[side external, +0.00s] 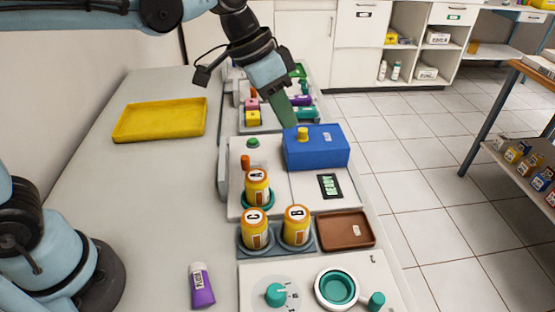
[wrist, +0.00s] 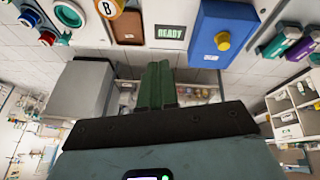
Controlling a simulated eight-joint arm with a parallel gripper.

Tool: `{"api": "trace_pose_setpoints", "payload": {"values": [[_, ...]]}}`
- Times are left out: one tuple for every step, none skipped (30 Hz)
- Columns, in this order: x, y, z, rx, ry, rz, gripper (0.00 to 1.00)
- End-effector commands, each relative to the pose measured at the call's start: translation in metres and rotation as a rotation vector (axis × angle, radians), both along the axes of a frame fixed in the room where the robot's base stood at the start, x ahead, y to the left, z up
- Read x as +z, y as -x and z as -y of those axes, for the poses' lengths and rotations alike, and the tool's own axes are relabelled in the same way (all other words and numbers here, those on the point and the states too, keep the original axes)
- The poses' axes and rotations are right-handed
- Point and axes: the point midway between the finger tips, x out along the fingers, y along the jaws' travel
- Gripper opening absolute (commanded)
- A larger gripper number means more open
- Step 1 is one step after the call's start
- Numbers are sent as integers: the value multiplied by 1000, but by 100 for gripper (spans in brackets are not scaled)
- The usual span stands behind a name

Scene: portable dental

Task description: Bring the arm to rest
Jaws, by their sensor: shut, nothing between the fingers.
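My gripper (side external: 289,122) has green fingers and hangs at a slant in the side external view, its tips just behind and left of the yellow knob on the blue box (side external: 318,155). I cannot tell the exact gap between them. In the wrist view the green fingers (wrist: 155,70) lie side by side, shut, with nothing between them. There the blue box (wrist: 208,47) is to the right of the fingertips and the READY display (wrist: 171,32) lies beyond them.
Jar A (side external: 257,190) stands on the white unit. Jars C (side external: 255,235) and B (side external: 297,232) stand in a grey holder beside a brown tray (side external: 345,243). A yellow tray (side external: 125,133) and purple tube (side external: 202,290) lie on the counter. The counter's left middle is clear.

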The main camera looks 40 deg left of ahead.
Motion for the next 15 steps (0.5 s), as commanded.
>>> {"api": "trace_pose_setpoints", "payload": {"values": [[-1, 9, -16, 56, -10, 19, 0], [-2, 14, -24, 89, -14, 31, 0], [-3, 20, -35, 133, -21, 45, 0], [-5, 25, -43, 167, -25, 59, 0], [-7, 30, -51, 198, -30, 71, 0], [-9, 36, -61, 242, -36, 88, 0], [-12, 42, -68, 274, -40, 100, 0], [-14, 47, -76, 305, -43, 114, 0], [-18, 54, -85, 346, -49, 131, 0], [-21, 59, -92, 377, -51, 144, 0], [-24, 64, -99, 406, -55, 158, 0], [-29, 70, -106, 443, -58, 174, 0], [-32, 74, -112, 469, -60, 187, 0], [-35, 78, -117, 492, -62, 199, 0], [-39, 83, -123, 520, -64, 213, 0]]}}
